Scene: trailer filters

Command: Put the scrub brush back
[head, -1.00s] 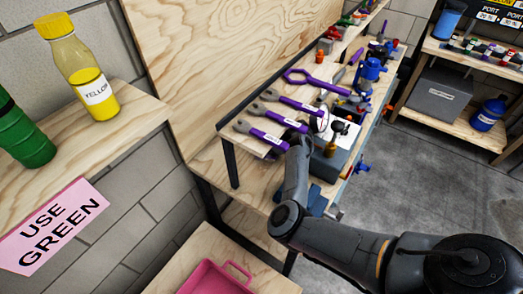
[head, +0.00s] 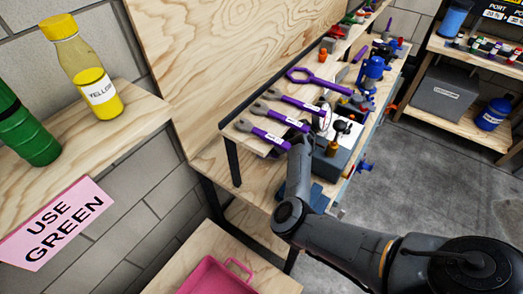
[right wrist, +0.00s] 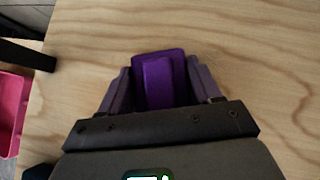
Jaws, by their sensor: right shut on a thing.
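In the right wrist view, a purple block with a raised middle ridge, which looks like the scrub brush (right wrist: 158,68), sits between the fingers of my right gripper (right wrist: 160,85). The fingers are shut on it, over a light wooden surface (right wrist: 275,80). Its bristles are not visible, and I cannot tell whether it touches the wood. In the head view, my right arm reaches to the workbench beside the purple-handled tools (head: 270,137); the gripper and brush are hidden there. My left gripper is not in view.
A pink tray (head: 205,280) lies on the low wooden surface at the bottom. A raised shelf (head: 232,130) holds purple-handled tools close to my right arm. A grey box with a white top (head: 340,160) stands just right of it. A yellow bottle (head: 88,80) stands at left.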

